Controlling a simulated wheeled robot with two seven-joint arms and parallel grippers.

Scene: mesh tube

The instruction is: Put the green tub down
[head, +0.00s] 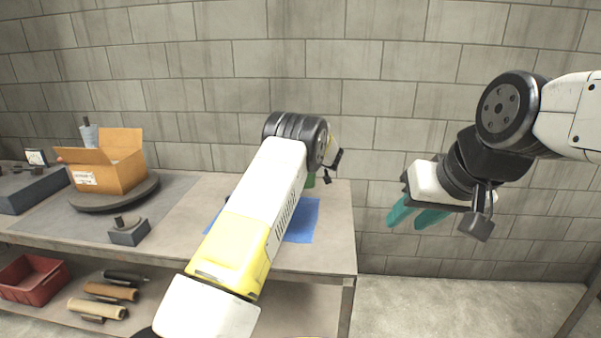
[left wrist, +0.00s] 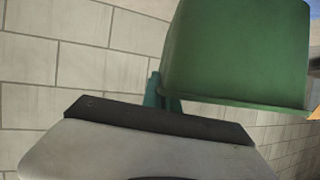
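The green tub (left wrist: 235,55) fills the upper right of the left wrist view, close to the camera, with its lower edge just above my left gripper (left wrist: 160,92). One teal finger shows beside the tub's left edge and the rest is hidden behind the tub and the hand. The gripper appears shut on the tub's side. In the head view my left arm hides most of the tub; only a small green patch (head: 310,181) shows below the wrist, above the table's right end. My right gripper (head: 416,217) is open and empty, in the air right of the table.
A blue mat (head: 302,222) lies on the table (head: 180,227), partly behind my left arm. An open cardboard box (head: 120,175) stands on a dark round stand (head: 115,200) at left, near a small grey block (head: 128,232). A red bin (head: 32,280) sits on the lower shelf.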

